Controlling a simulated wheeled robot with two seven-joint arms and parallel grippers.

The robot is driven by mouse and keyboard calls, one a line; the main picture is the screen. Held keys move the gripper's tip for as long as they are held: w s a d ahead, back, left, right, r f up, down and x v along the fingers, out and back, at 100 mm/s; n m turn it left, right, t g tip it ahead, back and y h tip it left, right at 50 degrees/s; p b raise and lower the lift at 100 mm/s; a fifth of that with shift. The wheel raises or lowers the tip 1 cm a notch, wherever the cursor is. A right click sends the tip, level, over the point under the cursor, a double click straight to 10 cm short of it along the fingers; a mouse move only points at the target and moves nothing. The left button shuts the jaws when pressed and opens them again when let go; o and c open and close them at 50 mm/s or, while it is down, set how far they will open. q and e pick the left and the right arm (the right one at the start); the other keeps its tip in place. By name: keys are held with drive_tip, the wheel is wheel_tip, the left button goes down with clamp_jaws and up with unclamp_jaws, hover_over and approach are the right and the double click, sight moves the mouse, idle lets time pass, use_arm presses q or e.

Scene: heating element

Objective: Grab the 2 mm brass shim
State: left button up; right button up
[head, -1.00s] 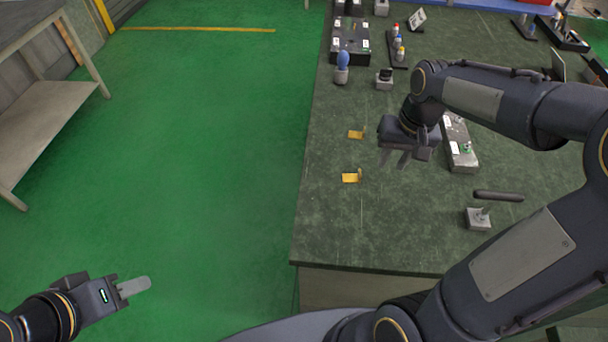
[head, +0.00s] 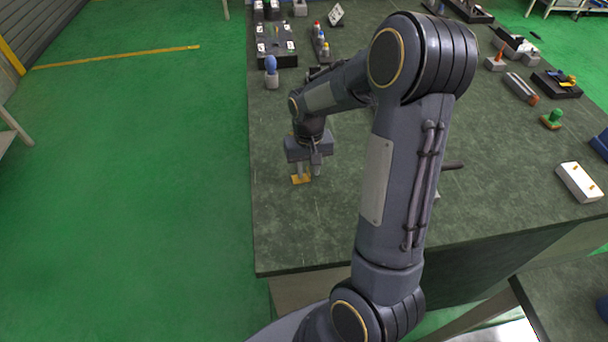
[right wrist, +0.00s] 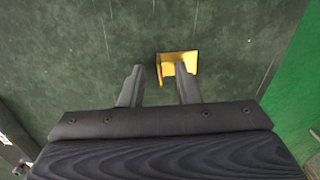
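A small yellow brass shim (head: 300,179) lies on the dark green bench top near its left edge. In the right wrist view, the brass shim (right wrist: 166,60) shows a flat plate with a raised tab along its left side. My right gripper (head: 308,174) points down right at it. In the wrist view the gripper (right wrist: 158,72) is open; its right finger covers part of the plate and the tab shows between the fingers. I cannot tell whether a finger touches it. No thickness marking is readable. My left gripper is out of view.
A blue-topped part (head: 271,70) stands farther back on the bench, beside a dark block (head: 276,46). A dark bar (head: 453,166) shows right of my arm. My right arm hides much of the middle. The bench surface in front of the shim is clear.

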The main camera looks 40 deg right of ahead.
clamp_jaws()
idle(0.4)
